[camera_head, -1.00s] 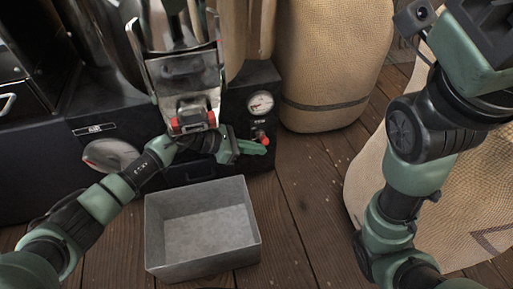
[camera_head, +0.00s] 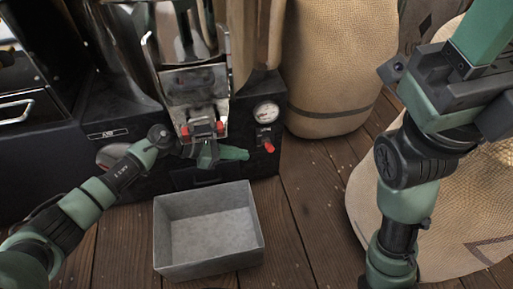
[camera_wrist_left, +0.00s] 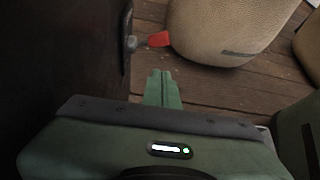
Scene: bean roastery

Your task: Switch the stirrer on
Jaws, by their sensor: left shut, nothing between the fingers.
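The stirrer switch is a small lever with a red tip (camera_head: 268,147) on the black front of the roaster base, just below a round gauge. In the left wrist view its red tip (camera_wrist_left: 156,39) sticks out from the dark panel, beyond my fingertips. My left gripper (camera_head: 240,153) is shut and empty, its green fingers pointing right, a little left of the lever and apart from it. The shut fingers also show in the left wrist view (camera_wrist_left: 162,75). My right arm stands at the right, but its gripper does not show clearly.
A grey open bin (camera_head: 207,265) stands on the wooden floor below my left gripper. A metal chute (camera_head: 197,85) with red-ended fittings hangs just above the gripper. The gauge (camera_head: 266,112) is above the lever. A burlap sack (camera_head: 335,65) stands to the right.

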